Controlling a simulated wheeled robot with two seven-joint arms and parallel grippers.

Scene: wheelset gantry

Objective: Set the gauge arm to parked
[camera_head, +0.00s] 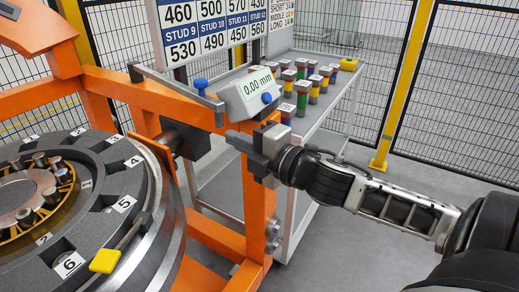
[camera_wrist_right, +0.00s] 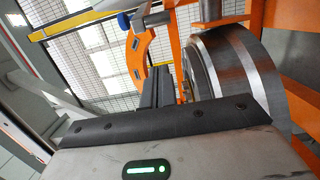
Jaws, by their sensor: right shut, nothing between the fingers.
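The gauge arm (camera_head: 178,86) is a grey bar at the top of the orange frame, reaching left toward the wheel. A blue knob (camera_head: 200,84) stands on it. Its display box (camera_head: 247,94) reads 0.00 mm and has another blue knob (camera_head: 267,98). In the right wrist view a blue knob (camera_wrist_right: 124,20) shows at the top. My right gripper (camera_head: 236,140) is shut and empty, just below the display box and in front of the orange post; I cannot tell whether it touches either. Its fingers (camera_wrist_right: 158,88) point toward the wheel in the wrist view. My left gripper is out of view.
The wheelset (camera_head: 118,200) with numbered slots fills the lower left, a yellow-handled tool (camera_head: 105,260) lying on it. The orange frame (camera_head: 258,205) stands beside it. Behind, a grey cart (camera_head: 335,92) holds several coloured studs below a number board (camera_head: 215,25). Floor at right is clear.

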